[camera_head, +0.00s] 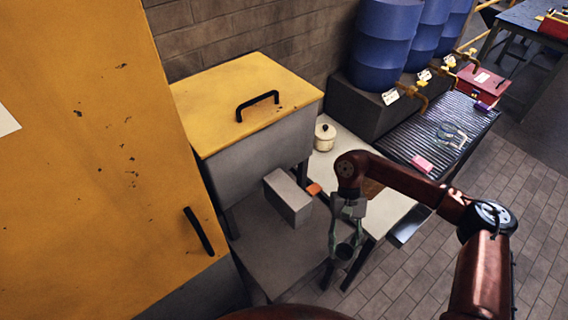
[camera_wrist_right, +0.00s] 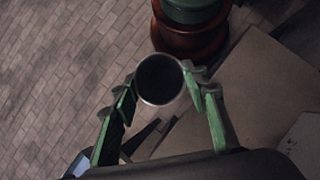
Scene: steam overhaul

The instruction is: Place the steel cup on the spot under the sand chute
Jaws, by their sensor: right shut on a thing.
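The steel cup (camera_wrist_right: 160,80) is a small dark round cup, seen from above in the right wrist view between my green fingers. My right gripper (camera_head: 345,245) is shut on it. In the head view the cup (camera_head: 345,252) hangs in the air at the front right of a low grey platform. A grey bin (camera_head: 255,150) with a yellow lid stands above the platform. A grey box-shaped part (camera_head: 288,198) sticks out from its front; it may be the sand chute. I cannot make out a marked spot beneath it. My left gripper is not in view.
A small orange piece (camera_head: 314,189) sits beside the grey box-shaped part. A pale table (camera_head: 385,213) with a cream lidded pot (camera_head: 325,137) stands right of the bin. A yellow cabinet (camera_head: 100,130) fills the left. The low platform (camera_head: 275,245) has bare room in front.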

